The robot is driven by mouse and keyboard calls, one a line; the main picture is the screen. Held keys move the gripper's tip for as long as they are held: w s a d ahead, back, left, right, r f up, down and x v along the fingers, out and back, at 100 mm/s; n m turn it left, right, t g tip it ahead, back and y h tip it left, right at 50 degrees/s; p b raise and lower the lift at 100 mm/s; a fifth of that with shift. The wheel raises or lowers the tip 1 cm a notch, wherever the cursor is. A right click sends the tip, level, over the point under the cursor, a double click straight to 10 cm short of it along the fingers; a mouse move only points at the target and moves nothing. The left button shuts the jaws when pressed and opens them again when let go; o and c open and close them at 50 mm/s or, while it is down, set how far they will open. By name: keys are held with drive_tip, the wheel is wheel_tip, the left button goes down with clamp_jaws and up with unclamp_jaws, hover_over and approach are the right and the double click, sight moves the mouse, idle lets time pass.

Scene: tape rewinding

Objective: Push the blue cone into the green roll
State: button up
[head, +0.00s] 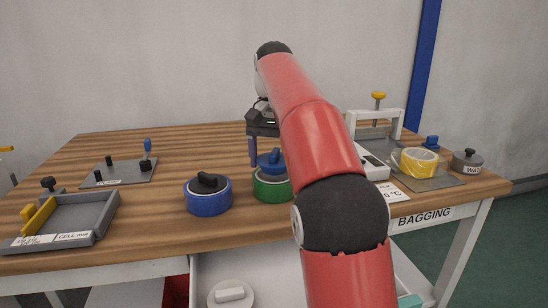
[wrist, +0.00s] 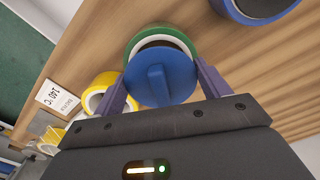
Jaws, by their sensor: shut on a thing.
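The blue cone (wrist: 160,78) is a round blue disc with a raised bar grip across its face. My gripper (wrist: 165,85) is shut on it, with one purple finger at each side of the disc. The green roll (wrist: 171,33) lies right behind the cone in the wrist view, its core dark. In the head view the blue cone (head: 271,161) is above the green roll (head: 270,189), over its opening. My gripper (head: 268,155) points down there, partly hidden by my red arm. I cannot tell how deep the cone sits in the roll.
A blue roll (head: 208,197) with a black knob stands just left of the green roll. A yellow roll (head: 417,160) sits on a plate at the right, near a grey weight (head: 467,162). A grey tray (head: 80,216) is at the front left.

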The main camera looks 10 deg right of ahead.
sight(274, 152)
drive_tip(key=shift+f, duration=0.25)
drive_tip(key=shift+f+b, duration=0.5)
drive_tip(key=shift+f, duration=0.15)
drive_tip(key=shift+f, duration=0.3)
drive_tip(key=shift+s+f+b, duration=0.1)
drive_tip(key=shift+f+b, duration=0.2)
drive_tip(key=shift+f, duration=0.2)
drive_tip(key=o, duration=1)
drive_tip(key=shift+a, duration=0.1)
drive_tip(key=shift+c, duration=1.2)
drive_tip(key=shift+o, duration=0.3)
wheel_tip(274, 152, up, 3)
drive_tip(key=p, duration=0.3)
drive_tip(key=shift+f, duration=0.2)
drive_tip(key=shift+r, duration=2.45)
